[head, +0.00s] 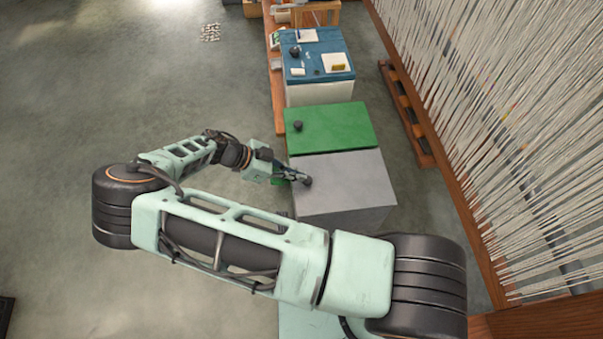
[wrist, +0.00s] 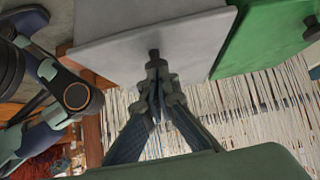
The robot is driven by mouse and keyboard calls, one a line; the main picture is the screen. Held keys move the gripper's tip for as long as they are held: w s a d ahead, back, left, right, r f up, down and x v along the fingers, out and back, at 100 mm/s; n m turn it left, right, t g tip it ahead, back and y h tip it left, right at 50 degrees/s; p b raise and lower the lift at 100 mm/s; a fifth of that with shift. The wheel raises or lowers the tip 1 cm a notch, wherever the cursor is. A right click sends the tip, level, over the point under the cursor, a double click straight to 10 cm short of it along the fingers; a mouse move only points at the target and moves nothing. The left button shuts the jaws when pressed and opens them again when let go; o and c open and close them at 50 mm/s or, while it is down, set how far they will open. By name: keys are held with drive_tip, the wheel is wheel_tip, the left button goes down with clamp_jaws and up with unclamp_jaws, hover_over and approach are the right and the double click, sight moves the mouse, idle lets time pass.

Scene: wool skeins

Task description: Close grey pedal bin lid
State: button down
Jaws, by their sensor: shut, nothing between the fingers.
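The grey bin's lid (head: 350,175) lies flat across its top in the head view, with no gap visible at its edges. A small dark knob (head: 308,181) stands near its left edge. My gripper (head: 300,177) is shut and empty, with its tips right at the knob. In the wrist view the shut fingertips (wrist: 156,72) point at the dark knob (wrist: 153,53) on the grey lid (wrist: 190,62); I cannot tell whether they touch it. The pale grey front of the bin (wrist: 150,15) fills the top of that view.
A green-lidded bin (head: 330,127) stands directly beside the grey one. Beyond it is a white unit with a blue top (head: 318,62) carrying small items. A wall of hanging wool strands (head: 500,110) and a wooden rail (head: 405,110) run along the right. The floor at left is open.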

drive_tip(key=shift+a+f+b, duration=0.15)
drive_tip(key=shift+f+b, duration=0.25)
drive_tip(key=shift+f, duration=0.4)
drive_tip(key=shift+s+f, duration=0.15)
drive_tip(key=shift+f, duration=0.05)
drive_tip(key=shift+r, duration=0.15)
